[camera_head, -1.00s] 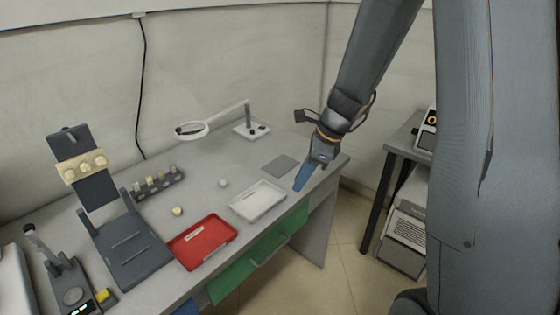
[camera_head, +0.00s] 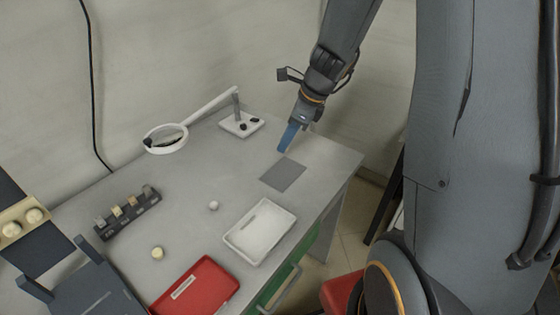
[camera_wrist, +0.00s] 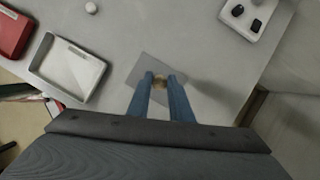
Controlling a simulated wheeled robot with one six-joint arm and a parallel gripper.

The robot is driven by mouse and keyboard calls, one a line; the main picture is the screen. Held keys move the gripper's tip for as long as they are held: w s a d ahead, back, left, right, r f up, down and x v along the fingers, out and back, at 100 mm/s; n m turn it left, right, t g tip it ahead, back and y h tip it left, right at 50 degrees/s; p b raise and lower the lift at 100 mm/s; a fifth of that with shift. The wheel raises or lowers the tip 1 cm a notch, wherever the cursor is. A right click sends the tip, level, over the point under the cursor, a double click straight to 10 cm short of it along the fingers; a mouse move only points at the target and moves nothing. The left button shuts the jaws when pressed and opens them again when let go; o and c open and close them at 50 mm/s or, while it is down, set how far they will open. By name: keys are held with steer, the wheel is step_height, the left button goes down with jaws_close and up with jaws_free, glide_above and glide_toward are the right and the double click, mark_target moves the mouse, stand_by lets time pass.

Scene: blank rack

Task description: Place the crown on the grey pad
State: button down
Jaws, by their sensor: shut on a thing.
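The grey pad (camera_head: 283,175) lies flat on the table near its right end. It also shows in the wrist view (camera_wrist: 139,73), partly behind my fingers. My gripper (camera_head: 285,145) points down near the pad's far edge in the head view. The crown is hidden in the head view. I cannot tell whether it touches the pad or hangs above it.
A white tray (camera_head: 231,239) and a red tray (camera_head: 164,302) lie left of the pad. A small white piece (camera_head: 213,206) and a cream piece (camera_head: 157,253) stand on the table. A rack (camera_head: 103,231) and a magnifier lamp (camera_head: 147,144) are farther left and back.

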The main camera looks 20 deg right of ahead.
mark_target(281, 172)
step_height(281, 172, down, 9)
steer(key=shift+f+b, duration=0.1)
steer(key=shift+b, duration=0.2)
steer(key=shift+f, duration=0.15)
steer(key=c, duration=1.6)
jaws_free()
